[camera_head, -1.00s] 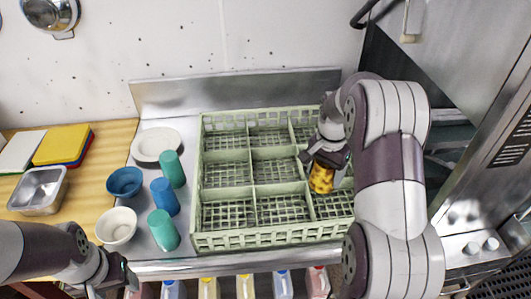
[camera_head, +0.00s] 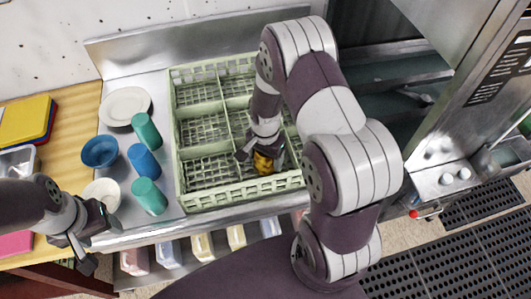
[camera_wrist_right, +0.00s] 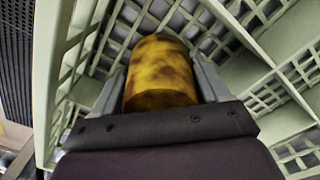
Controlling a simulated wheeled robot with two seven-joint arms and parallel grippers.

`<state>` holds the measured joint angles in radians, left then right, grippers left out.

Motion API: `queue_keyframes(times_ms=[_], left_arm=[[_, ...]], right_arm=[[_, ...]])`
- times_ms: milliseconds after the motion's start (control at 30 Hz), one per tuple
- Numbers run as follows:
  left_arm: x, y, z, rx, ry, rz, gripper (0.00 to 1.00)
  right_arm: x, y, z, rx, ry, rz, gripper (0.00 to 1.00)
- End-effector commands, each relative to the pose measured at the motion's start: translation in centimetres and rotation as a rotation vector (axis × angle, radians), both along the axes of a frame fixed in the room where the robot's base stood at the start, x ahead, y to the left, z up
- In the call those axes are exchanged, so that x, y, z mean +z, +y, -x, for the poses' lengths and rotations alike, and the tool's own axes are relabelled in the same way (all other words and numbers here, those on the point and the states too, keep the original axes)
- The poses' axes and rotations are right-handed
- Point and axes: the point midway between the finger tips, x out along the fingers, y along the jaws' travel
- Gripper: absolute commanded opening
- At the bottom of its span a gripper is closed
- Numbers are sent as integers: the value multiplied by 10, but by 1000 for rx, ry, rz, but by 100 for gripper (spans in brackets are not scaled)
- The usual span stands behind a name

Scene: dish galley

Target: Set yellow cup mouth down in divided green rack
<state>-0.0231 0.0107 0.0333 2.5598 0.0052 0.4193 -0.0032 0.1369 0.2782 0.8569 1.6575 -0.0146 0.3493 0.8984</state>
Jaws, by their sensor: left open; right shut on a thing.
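The yellow cup (camera_head: 263,162), mottled with brown, is held in my right gripper (camera_head: 259,152) at the front row of the divided green rack (camera_head: 245,192). It looks to be in or just over the middle front compartment; I cannot tell if it touches the floor. In the right wrist view the cup (camera_wrist_right: 160,75) sits between both fingers, with the rack's lattice walls (camera_wrist_right: 75,60) around it. Its mouth does not show. My left gripper (camera_head: 88,240) is open and empty, low at the left, near the counter's front edge.
Teal cups (camera_head: 146,131) (camera_head: 149,196), a blue cup (camera_head: 144,160), a blue bowl (camera_head: 100,152), a white bowl (camera_head: 103,192) and a white plate (camera_head: 125,106) stand left of the rack. My right arm hides the rack's right side. The rack's left compartments are empty.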

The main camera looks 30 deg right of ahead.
Motion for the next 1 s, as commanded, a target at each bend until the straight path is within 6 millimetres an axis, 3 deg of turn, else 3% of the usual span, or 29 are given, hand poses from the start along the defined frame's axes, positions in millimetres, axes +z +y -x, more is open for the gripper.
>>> queue_keyframes(times_ms=[300,333,400,600,733,1000], left_arm=[[-2,0,0,0,0,0,62],[-2,0,0,0,1,0,62],[-1,0,0,0,0,0,62],[-1,0,0,0,0,0,62],[-2,0,0,0,0,0,62],[-13,0,0,0,1,0,62]], right_arm=[[-4,0,-1,0,-1,0,44],[-4,0,-1,0,-1,0,78],[-4,0,-1,0,-1,0,100],[-3,0,-1,0,-1,0,100],[8,-1,-2,0,-5,0,100],[77,0,-2,0,-8,1,100]])
